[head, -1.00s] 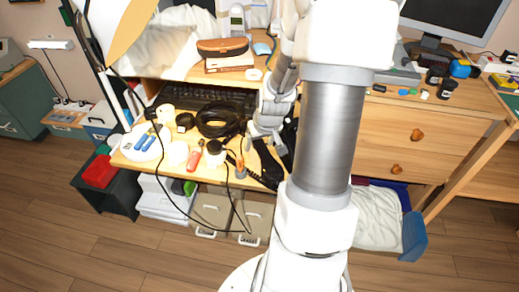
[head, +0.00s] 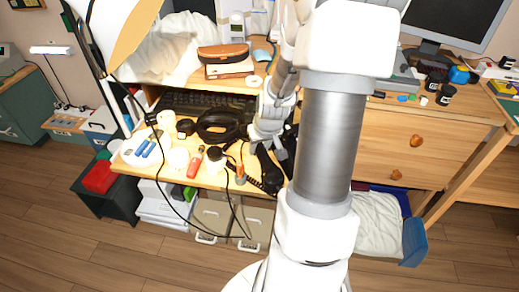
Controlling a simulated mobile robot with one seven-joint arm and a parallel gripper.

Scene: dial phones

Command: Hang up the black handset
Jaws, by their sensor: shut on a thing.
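The black handset (head: 269,171) is at the front right of the pull-out desk shelf, below my gripper, with its lower end near the shelf's front edge. My gripper (head: 268,150) points down at the handset's upper part and is shut on it. Whether the handset touches the shelf is hard to tell. Dark parts show just right of the gripper, but my own arm covers most of that area. I cannot make out the phone's base or cradle clearly.
A coiled black cable (head: 220,125), a red-handled tool (head: 195,162) and white round items crowd the shelf left of the gripper. A keyboard (head: 190,101) lies behind. A brown case (head: 223,54) sits on the upper desk. A lamp cord hangs in front.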

